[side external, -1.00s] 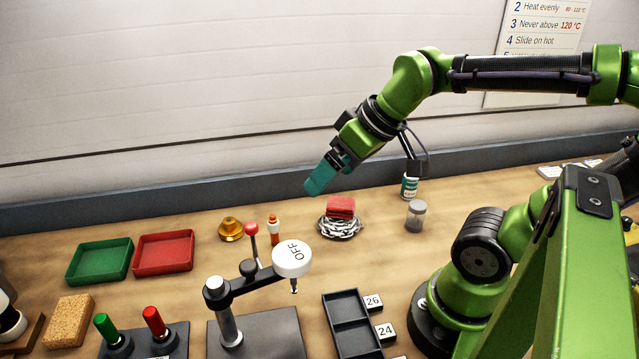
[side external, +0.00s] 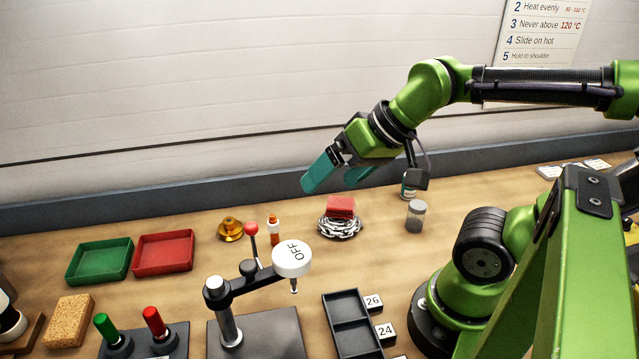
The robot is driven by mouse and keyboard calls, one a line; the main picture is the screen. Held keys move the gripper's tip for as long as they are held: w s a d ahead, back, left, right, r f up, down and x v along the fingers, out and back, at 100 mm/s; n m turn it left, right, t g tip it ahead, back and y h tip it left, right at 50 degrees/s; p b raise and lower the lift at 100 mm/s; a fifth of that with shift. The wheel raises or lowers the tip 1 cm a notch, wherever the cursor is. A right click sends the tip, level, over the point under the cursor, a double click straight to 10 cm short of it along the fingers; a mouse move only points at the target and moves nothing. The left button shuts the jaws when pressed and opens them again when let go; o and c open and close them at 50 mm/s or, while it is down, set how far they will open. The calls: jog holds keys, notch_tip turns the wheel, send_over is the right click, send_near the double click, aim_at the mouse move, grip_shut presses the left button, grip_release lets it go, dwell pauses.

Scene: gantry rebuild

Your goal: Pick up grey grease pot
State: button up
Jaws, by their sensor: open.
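A small pot with a grey body and a pale grey lid (side external: 415,216) stands upright on the bench, right of the chain pile; it looks like the grey grease pot. My gripper (side external: 330,183) is in the air, up and to the left of the pot, above and behind the red block in the picture. Its two teal fingers are spread apart with nothing between them. It is clear of the pot.
A red block (side external: 341,206) lies on a coiled chain (side external: 339,228) to the left. A black tray (side external: 350,322) lies in front. Bench around the pot's right is clear.

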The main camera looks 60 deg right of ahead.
jog(key=c, duration=0.4)
